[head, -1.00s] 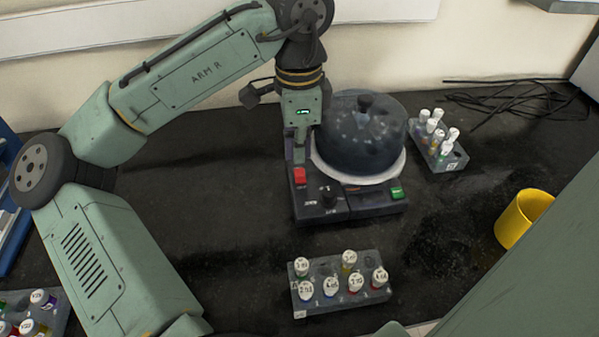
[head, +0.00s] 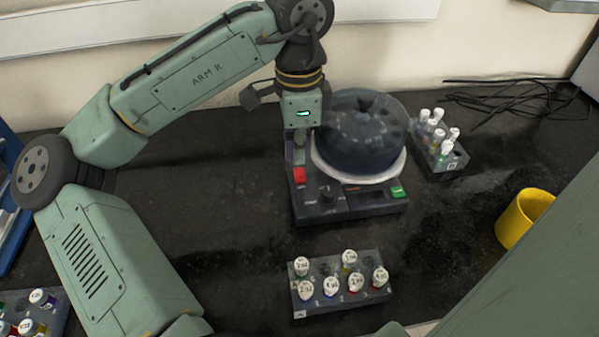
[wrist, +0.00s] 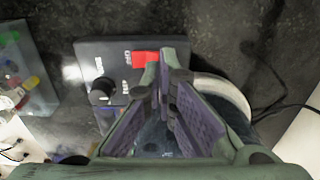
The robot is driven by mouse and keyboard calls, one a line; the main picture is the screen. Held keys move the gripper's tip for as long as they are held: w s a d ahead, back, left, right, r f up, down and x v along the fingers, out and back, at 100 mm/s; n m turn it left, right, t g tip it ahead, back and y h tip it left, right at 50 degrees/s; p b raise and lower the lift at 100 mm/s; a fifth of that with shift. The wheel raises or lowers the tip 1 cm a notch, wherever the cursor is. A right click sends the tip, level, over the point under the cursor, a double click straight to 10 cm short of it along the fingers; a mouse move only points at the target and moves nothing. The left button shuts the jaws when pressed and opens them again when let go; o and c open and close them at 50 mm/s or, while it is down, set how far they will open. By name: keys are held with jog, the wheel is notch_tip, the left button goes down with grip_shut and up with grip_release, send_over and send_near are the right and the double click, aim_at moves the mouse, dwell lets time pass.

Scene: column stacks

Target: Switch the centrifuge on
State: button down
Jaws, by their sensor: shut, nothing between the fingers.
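The centrifuge (head: 330,208) stands on the black bench, with a dark domed lid (head: 362,140) closed over a pale ring. Its front panel has a red switch (head: 299,175) at the left, a black knob (head: 327,194) and a green button (head: 397,191). My gripper (head: 300,161) is shut and empty, pointing down just behind the red switch. In the wrist view the fingertips (wrist: 168,62) are beside the red switch (wrist: 145,57); whether they touch it I cannot tell. The black knob (wrist: 102,93) is clear of the fingers.
A rack of capped tubes (head: 325,302) stands in front of the centrifuge, another (head: 452,163) to its right. A yellow cup (head: 524,218) is at the right, and loose black cables (head: 515,100) lie at the back.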

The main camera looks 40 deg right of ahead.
jog(key=shift+f+b, duration=0.45)
jog(key=shift+f, duration=0.6)
dwell(0.4)
notch_tip(320, 180, up, 5)
jog(key=p, duration=0.5)
jog(key=shift+r, duration=0.1)
dwell(0.4)
